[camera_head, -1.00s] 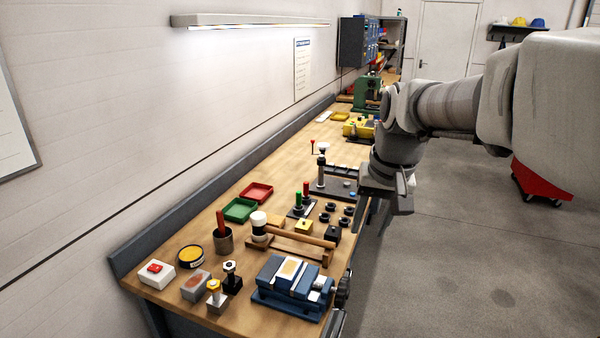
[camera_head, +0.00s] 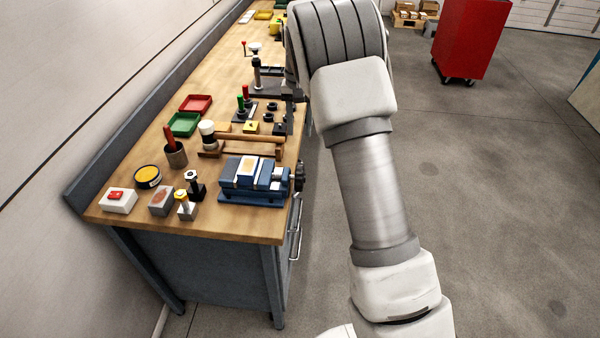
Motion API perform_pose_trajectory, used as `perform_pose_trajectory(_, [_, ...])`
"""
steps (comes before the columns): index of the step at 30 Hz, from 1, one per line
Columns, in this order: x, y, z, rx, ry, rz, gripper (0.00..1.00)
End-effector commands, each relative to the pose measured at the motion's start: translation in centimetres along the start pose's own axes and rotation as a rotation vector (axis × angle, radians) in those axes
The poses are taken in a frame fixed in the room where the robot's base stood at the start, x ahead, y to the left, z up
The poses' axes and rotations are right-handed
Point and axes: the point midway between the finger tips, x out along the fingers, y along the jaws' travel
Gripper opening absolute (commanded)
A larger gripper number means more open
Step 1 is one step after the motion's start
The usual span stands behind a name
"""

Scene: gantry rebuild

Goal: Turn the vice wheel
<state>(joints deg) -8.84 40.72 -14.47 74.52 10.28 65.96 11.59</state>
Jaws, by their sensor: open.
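The blue vice (camera_head: 240,196) sits on the near right corner of the wooden bench, with a light block marked with an orange patch on top. Its dark wheel (camera_head: 299,177) sticks out at the vice's right end, over the bench's right edge. My gripper (camera_head: 290,122) shows only in part, left of my arm, by the bench's right edge and farther from the camera than the vice. It is open and apart from the wheel. My arm hides much of the gripper, and no held thing shows.
A wooden-handled mallet (camera_head: 245,138) lies just behind the vice. The floor (camera_head: 480,220) right of the bench is open. A red cabinet (camera_head: 472,40) stands far back.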

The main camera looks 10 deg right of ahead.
Motion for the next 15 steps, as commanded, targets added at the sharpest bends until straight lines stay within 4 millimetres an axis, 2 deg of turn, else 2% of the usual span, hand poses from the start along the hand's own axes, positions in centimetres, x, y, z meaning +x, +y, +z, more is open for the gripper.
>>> perform_pose_trajectory(5, [2.8, 0.1, 0.2, 0.000, -0.005, 0.003, 0.42])
perform_pose_trajectory(15, [10.3, 0.1, 0.2, 0.001, -0.006, 0.002, 0.42])
